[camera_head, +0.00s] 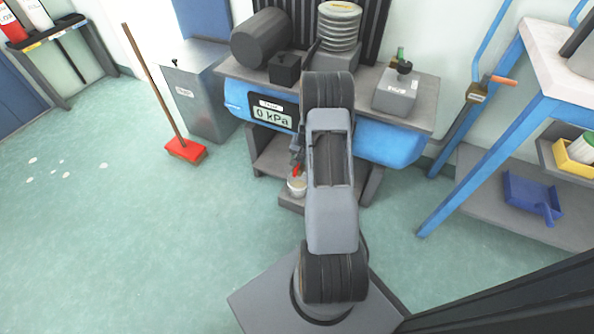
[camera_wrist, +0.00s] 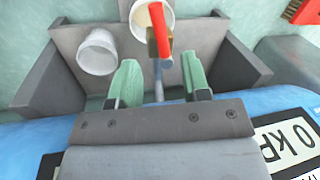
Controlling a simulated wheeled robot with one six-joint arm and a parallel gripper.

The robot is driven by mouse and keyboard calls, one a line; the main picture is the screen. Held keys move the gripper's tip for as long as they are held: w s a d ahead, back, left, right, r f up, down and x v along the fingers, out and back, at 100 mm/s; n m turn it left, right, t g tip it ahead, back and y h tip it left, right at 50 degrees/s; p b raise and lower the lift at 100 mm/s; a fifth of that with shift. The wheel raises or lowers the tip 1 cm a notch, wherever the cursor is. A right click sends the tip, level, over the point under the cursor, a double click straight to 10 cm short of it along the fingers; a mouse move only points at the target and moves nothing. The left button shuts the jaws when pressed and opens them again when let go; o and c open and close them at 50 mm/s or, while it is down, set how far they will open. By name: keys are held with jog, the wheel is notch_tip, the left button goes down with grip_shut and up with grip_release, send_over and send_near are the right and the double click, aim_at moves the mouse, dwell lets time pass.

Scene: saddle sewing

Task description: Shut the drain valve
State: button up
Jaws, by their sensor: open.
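The drain valve has a red lever (camera_wrist: 160,36) and a brass body (camera_wrist: 152,48) at the end of a thin pipe (camera_wrist: 158,84) under the blue tank. In the wrist view the lever lies roughly in line with the pipe, pointing away from the tank. My gripper (camera_wrist: 160,74) is open, its two green fingers on either side of the pipe, with the lever just beyond the fingertips. No contact shows. In the head view the red lever (camera_head: 296,171) shows small beside my arm, which hides much of the area.
A cup with pale contents (camera_wrist: 152,18) stands below the valve; a white cup (camera_wrist: 97,52) is beside it. The blue tank (camera_head: 392,147) has a gauge (camera_head: 272,115) reading 0 kPa. Grey stand walls (camera_wrist: 236,66) flank the space. A red broom (camera_head: 186,150) stands left; open floor lies front left.

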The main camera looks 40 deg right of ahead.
aim_at(296, 169)
jog(key=f, duration=0.2)
jog(key=f+b, duration=0.1)
jog(key=f, duration=0.1)
jog(key=w+a+f+b, duration=0.1)
jog(key=f, duration=0.1)
jog(key=shift+f, duration=0.3)
jog(key=shift+c, duration=0.2)
jog(key=shift+d, duration=0.1)
grip_shut()
